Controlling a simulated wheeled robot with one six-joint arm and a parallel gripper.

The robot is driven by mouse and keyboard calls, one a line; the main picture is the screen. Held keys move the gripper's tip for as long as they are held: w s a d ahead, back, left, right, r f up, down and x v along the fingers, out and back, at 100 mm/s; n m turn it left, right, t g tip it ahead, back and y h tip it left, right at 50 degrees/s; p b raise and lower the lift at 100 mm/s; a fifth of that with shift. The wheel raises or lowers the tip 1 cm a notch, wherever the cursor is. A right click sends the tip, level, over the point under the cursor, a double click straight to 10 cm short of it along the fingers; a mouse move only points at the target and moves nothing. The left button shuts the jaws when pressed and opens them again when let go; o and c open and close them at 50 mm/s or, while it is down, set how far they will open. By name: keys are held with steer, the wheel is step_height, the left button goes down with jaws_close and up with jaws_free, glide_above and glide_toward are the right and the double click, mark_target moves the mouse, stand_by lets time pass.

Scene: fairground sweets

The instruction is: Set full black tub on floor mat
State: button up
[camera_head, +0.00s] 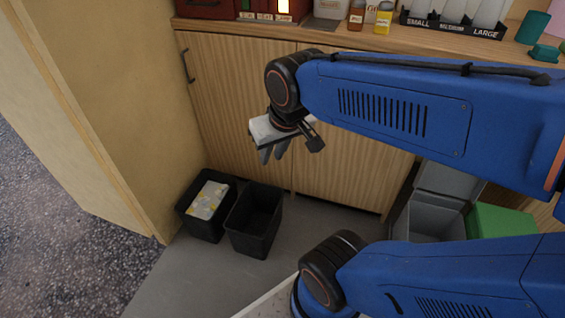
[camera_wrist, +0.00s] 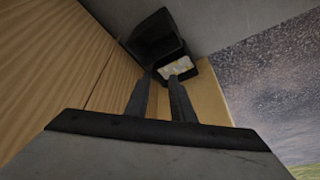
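Two black tubs stand side by side on the floor by the wooden cabinet in the head view. The full black tub (camera_head: 206,228) is on the left, with white and yellow contents (camera_head: 208,200) showing at its top. The other black tub (camera_head: 252,243), close on its right, looks empty. In the wrist view the full tub's contents (camera_wrist: 177,67) show just beyond my fingertips, partly hidden, with the empty tub (camera_wrist: 157,50) beside it. My gripper (camera_head: 273,155) is open and empty, well above the tubs and to their right. I cannot make out a distinct floor mat.
The cabinet (camera_head: 235,100) rises behind the tubs, and a tan side panel (camera_head: 120,110) stands to their left. Grey floor (camera_head: 190,285) in front is clear. A grey open bin (camera_head: 435,215) and a green box (camera_head: 500,220) stand at the right. The counter holds bottles and cups.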

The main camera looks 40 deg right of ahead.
steer(key=shift+n, duration=0.6)
steer(key=s, duration=0.4)
steer(key=shift+s+a+r, duration=0.1)
steer(key=shift+s+r, duration=0.1)
steer(key=shift+s, duration=0.1)
